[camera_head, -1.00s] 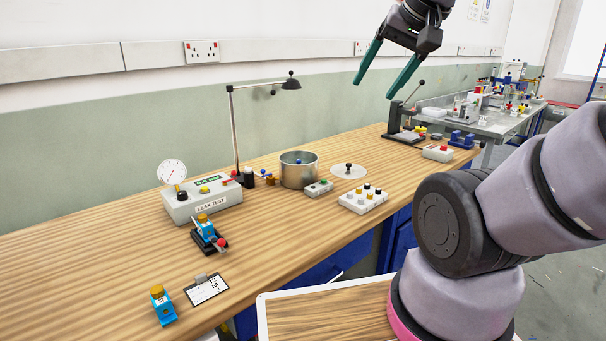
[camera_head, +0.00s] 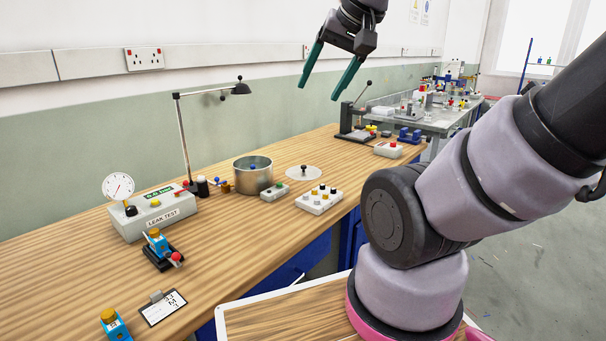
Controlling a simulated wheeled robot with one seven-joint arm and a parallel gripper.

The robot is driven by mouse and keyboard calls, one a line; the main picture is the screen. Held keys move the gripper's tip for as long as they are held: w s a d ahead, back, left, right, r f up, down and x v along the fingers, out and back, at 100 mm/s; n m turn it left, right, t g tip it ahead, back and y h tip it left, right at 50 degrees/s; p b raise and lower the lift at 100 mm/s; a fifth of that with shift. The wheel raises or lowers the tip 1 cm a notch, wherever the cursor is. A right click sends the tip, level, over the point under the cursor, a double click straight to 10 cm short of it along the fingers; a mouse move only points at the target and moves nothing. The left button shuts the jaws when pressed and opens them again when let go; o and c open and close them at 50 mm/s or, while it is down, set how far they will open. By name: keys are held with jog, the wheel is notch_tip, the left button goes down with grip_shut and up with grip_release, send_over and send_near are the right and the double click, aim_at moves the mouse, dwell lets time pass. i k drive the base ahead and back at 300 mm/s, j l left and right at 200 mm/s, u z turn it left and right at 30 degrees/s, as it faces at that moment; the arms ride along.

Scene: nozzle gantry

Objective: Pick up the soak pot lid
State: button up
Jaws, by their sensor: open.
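The soak pot lid (camera_head: 293,174) is a flat, pale round disc with a dark knob on top. It lies on the wooden bench, just right of the open metal soak pot (camera_head: 246,178). My gripper (camera_head: 317,92) has two green fingers spread apart, with nothing between them. It hangs in the air above the bench, well above the lid and apart from it.
A white block with several knobs (camera_head: 318,201) and a small grey box with a green button (camera_head: 273,191) stand close in front of the lid. A lever press (camera_head: 354,133) stands further back right.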

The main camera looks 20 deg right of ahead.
aim_at(304, 172)
jog(key=i+l+u, duration=0.2)
jog(key=l, duration=0.2)
jog(key=i+l+u, duration=0.15)
jog(key=l, duration=0.3)
jog(key=i+l+u, duration=0.2)
jog(key=l, duration=0.25)
jog(key=l+u, duration=0.2)
jog(key=l, duration=0.25)
jog(key=l+u, duration=0.2)
jog(key=l, duration=0.3)
jog(key=i, duration=0.05)
